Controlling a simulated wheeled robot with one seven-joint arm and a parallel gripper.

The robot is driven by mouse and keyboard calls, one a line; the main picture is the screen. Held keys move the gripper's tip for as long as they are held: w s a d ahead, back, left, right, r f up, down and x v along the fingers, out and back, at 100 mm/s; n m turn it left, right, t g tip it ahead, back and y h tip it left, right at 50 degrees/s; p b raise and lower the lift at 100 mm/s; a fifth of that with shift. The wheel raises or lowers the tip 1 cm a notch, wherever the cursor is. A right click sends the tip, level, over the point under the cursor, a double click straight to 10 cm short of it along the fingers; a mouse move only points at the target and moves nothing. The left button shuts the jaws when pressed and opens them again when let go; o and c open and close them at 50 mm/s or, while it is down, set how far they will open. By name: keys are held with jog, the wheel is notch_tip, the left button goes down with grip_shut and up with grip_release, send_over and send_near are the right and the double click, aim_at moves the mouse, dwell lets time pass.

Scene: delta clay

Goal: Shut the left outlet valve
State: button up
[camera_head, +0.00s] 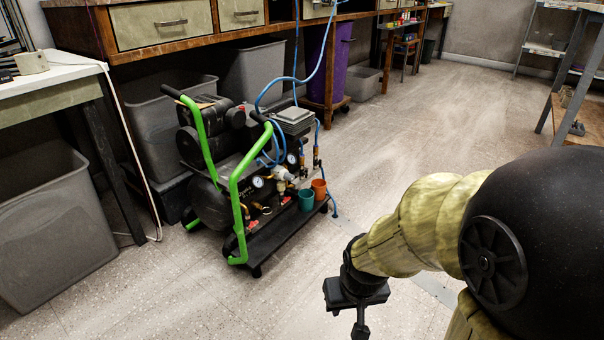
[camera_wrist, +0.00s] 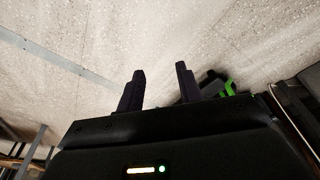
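A black air compressor (camera_head: 212,200) with green tube handles stands on the floor left of centre in the head view. Its front carries gauges, brass fittings and small red valve handles; one red handle (camera_head: 253,224) shows at the lower left and another beside the cups. They are too small to tell their positions. My gripper (camera_head: 360,318) is apart from the compressor, low and to its right. In the wrist view its two fingers (camera_wrist: 160,88) stand apart with nothing between them. A green bit of the compressor (camera_wrist: 230,88) shows beyond the right finger.
Grey bins (camera_head: 50,225) and a wooden workbench (camera_head: 105,35) stand behind and left. The floor (camera_head: 420,130) to the right is clear.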

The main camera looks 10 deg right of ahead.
jog(key=shift+r, duration=0.1)
jog(key=c, duration=0.3)
jog(key=shift+r+p, duration=0.35)
jog(key=shift+p, duration=0.1)
jog(key=c, duration=0.4)
jog(key=w+p+v, duration=0.3)
jog(key=p+v, duration=1.2)
jog(key=w+r+p+v, duration=0.1)
jog(key=w+p+v, duration=0.3)
jog(key=p+v, duration=1.1)
jog(key=shift+r+p, duration=0.65)
jog(key=shift+p, duration=0.1)
jog(key=shift+s, duration=0.15)
jog(key=shift+f, duration=0.15)
